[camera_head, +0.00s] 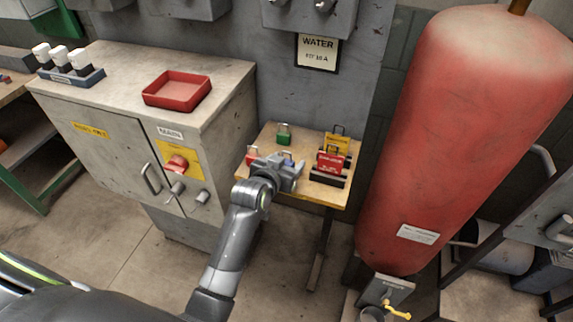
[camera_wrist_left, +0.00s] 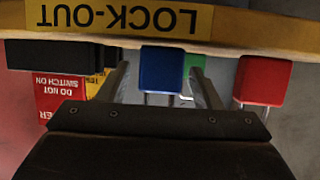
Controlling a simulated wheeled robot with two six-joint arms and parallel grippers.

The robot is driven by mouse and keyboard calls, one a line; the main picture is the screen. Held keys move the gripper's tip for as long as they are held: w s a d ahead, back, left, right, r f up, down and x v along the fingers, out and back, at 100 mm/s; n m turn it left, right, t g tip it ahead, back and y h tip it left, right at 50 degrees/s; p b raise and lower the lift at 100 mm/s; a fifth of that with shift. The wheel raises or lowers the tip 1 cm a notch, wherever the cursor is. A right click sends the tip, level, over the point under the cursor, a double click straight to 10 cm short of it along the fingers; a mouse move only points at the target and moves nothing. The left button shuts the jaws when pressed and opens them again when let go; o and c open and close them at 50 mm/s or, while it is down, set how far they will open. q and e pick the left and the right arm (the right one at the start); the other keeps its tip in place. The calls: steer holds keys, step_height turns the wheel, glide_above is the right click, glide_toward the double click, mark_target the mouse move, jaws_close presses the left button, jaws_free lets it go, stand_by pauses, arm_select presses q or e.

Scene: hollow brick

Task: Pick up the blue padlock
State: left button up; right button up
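The blue padlock (camera_wrist_left: 161,69) shows upside down in the left wrist view, its body against the board and its shackle towards the gripper. In the head view only a small blue patch (camera_head: 287,154) shows behind my left gripper (camera_head: 291,175), which hides most of it. In the left wrist view the two fingers of the left gripper (camera_wrist_left: 160,80) stand apart, one on each side of the padlock, with a gap on both sides. The left gripper is open and holds nothing. My right gripper is in neither view.
A green padlock (camera_head: 284,139) stands behind the blue one, and a red padlock (camera_head: 251,157) to its left. Red and yellow tags (camera_head: 333,160) in a black holder stand at the right of the small wooden table. A grey cabinet with a red tray (camera_head: 177,91) is left; a red tank (camera_head: 460,130) right.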

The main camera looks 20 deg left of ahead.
arm_select(q)
steer(key=c, duration=0.9)
steer(key=shift+c, duration=0.2)
steer(key=shift+r, duration=0.15)
step_height(320, 180, up, 10)
steer(key=shift+f, duration=0.1)
